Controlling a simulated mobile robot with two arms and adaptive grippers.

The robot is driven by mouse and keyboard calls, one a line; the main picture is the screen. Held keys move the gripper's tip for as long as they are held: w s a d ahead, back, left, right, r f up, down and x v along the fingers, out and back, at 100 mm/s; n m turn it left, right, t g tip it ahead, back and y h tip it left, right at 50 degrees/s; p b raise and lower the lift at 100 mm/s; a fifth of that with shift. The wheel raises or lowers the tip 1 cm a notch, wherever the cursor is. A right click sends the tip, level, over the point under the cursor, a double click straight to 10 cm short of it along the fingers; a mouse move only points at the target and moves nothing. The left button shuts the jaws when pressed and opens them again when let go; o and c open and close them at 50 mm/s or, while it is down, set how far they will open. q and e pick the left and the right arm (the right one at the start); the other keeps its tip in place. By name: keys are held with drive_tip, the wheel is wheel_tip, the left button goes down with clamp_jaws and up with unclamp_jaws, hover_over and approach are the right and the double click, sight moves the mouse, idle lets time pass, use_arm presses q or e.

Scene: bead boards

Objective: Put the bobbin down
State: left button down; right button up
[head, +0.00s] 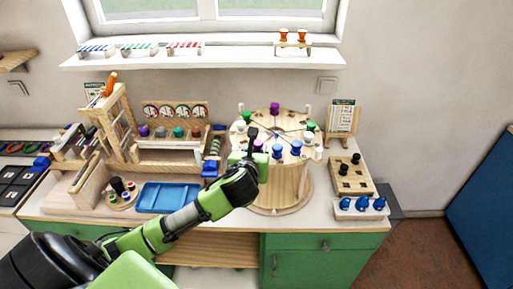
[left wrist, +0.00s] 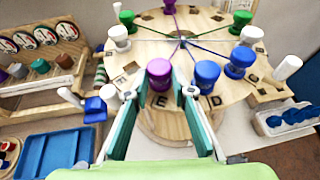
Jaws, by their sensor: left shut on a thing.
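My left gripper (head: 250,146) reaches the near edge of a round wooden board (left wrist: 190,22) that stands on a drum-like stand. In the left wrist view its two green-padded fingers (left wrist: 160,90) are on either side of a purple bobbin (left wrist: 159,72) and shut on it. The bobbin looks upright at the board's near rim, by a letter E. I cannot tell whether its base touches the board. A thread runs from it towards the board's centre. Two blue bobbins (left wrist: 206,73) (left wrist: 239,60) stand to its right. My right gripper is not in view.
White (left wrist: 118,36), green (left wrist: 240,20) and purple (head: 274,107) bobbins stand around the rim, with threads meeting at the centre. A blue tray (head: 167,196) and wooden rack stand left. A pegged wooden block (head: 352,178) and blue bobbins (head: 361,204) stand right.

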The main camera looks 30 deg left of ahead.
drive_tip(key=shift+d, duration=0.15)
use_arm(q)
drive_tip(key=c, duration=1.8)
unclamp_jaws()
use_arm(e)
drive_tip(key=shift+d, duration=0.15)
use_arm(q)
drive_tip(key=shift+o, duration=0.2)
drive_tip(key=b+v, duration=0.1)
drive_tip(key=v, duration=1.1)
drive_tip(key=shift+b, duration=0.3)
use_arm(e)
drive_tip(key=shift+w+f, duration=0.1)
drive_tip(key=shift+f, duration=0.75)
use_arm(q)
drive_tip(key=shift+r, duration=0.1)
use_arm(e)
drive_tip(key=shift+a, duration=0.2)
